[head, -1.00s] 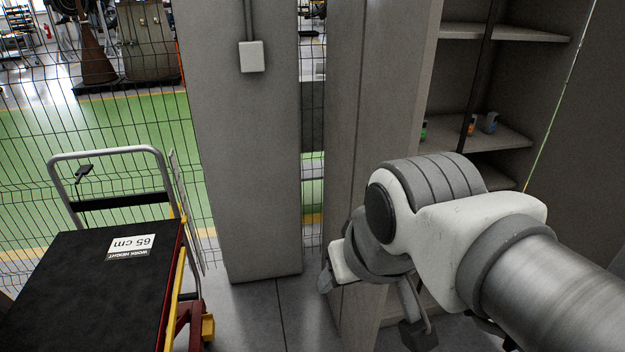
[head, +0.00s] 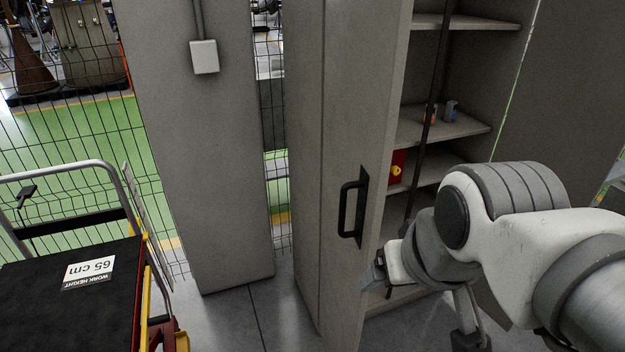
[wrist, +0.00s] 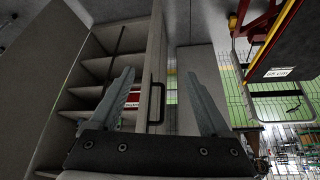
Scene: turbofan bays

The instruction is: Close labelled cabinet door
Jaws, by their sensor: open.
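A tall grey cabinet (head: 505,95) stands open, with shelves showing inside. Its grey door (head: 345,110) stands swung out, seen at a steep angle, with a black bar handle (head: 350,208) on its face. The wrist view also shows the door (wrist: 156,55) and its handle (wrist: 156,103). My gripper (wrist: 160,73) is open, its two fingers spread with the door edge and handle seen between them; nothing is held. In the head view my wrist is in front of the cabinet opening, right of the door, and hides its lower part. I see no label on the door face.
Small items (head: 450,110) and a red box (head: 397,168) sit on the shelves. A grey pillar (head: 200,150) stands left of the door. A black-topped trolley (head: 70,310) marked 65 cm is at lower left, before a wire fence (head: 75,150). Some grey floor is clear between.

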